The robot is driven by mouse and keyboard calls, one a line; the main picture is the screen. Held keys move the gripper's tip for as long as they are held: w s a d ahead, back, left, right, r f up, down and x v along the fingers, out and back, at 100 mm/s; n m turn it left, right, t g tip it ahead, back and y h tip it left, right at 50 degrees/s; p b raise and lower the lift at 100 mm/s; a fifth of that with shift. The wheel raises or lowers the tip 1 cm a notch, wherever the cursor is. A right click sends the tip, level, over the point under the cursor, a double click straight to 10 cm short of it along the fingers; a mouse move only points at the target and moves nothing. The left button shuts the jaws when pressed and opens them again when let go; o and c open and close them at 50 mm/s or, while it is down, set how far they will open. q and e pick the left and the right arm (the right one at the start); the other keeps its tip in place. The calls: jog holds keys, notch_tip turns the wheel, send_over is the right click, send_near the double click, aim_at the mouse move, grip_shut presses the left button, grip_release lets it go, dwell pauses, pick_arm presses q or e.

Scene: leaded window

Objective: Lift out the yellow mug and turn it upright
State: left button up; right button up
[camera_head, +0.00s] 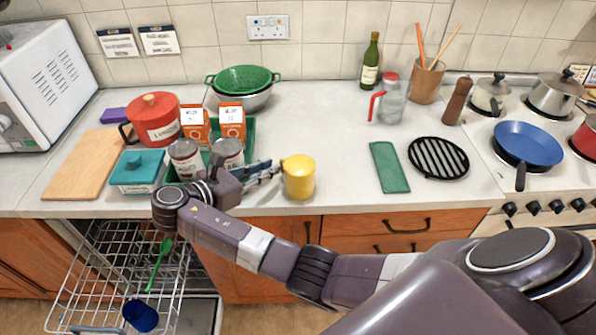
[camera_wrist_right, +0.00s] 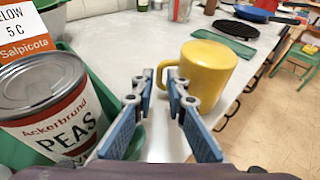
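The yellow mug (camera_head: 299,178) stands on the counter near its front edge. A closed yellow face is on top, so it looks bottom up. In the right wrist view the mug (camera_wrist_right: 208,68) has its handle on the left side, toward my fingers. My right gripper (camera_head: 268,174) reaches in from the left of the mug, low over the counter. In the wrist view the gripper (camera_wrist_right: 160,88) has its blue-padded fingers apart, with the handle just beyond the tips, close to the right finger. I cannot tell whether they touch. My left gripper is out of view.
A pulled-out dishwasher rack (camera_head: 100,270) below the counter holds a blue cup (camera_head: 140,315) and a green spoon (camera_head: 158,265). Cans stand close beside my right gripper, including a peas can (camera_wrist_right: 50,105). A green cloth (camera_head: 389,167) lies right of the mug, with bare counter between.

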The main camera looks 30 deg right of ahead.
aim_at(279, 162)
jog(key=shift+p+x, duration=0.35)
jog(key=shift+x, duration=1.45)
jog(key=shift+r, duration=0.1)
grip_shut()
jog(key=shift+w+r, duration=0.1)
